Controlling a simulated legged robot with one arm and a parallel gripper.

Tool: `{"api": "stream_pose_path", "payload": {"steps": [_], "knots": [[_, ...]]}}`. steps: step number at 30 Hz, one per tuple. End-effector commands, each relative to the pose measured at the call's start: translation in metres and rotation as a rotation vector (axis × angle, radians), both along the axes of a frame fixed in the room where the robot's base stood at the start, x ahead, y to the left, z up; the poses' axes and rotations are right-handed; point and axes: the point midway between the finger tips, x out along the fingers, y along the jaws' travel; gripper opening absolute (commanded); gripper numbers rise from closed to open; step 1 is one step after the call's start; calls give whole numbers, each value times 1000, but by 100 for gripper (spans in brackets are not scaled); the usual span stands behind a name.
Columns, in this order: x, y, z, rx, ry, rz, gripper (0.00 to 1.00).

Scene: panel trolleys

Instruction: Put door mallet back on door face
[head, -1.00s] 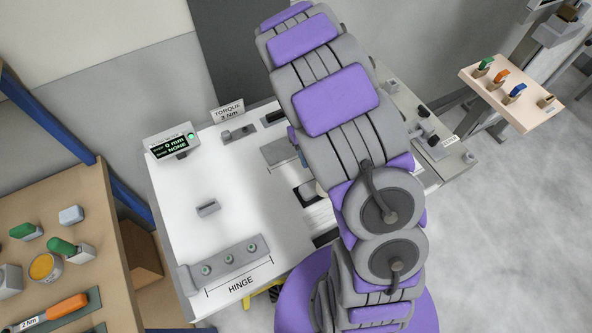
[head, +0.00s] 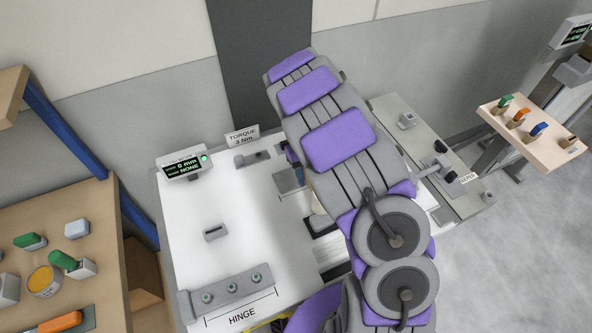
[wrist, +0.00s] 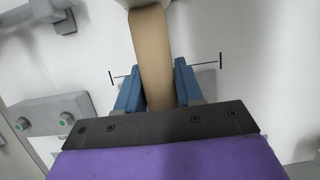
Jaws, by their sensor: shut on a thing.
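The mallet's tan handle (wrist: 151,50) runs up the middle of the wrist view, with part of its pale head (wrist: 136,4) at the top edge. The blue fingers of my gripper (wrist: 158,80) are shut on the handle, one on each side. The white door face (head: 240,205) lies beneath; it also fills much of the wrist view (wrist: 248,105). A black bracket line on it shows either side of the fingers. I cannot tell whether the mallet touches the door.
A grey hinge strip (head: 230,290) with green-ringed holes lies along the door's near edge. A small grey block (head: 215,232) and a readout box (head: 185,165) are on the left. A wooden bench (head: 95,215) stands left; a peg shelf (head: 530,124) stands right.

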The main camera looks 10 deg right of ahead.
Motion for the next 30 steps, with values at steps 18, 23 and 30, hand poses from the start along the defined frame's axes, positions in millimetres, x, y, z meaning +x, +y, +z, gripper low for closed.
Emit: {"api": "stream_pose_path", "payload": {"steps": [18,23,30], "knots": [[56,22,-5,0,1,0,0],[56,21,-16,-1,1,-1,0],[57,22,-42,0,0,0,0]]}}
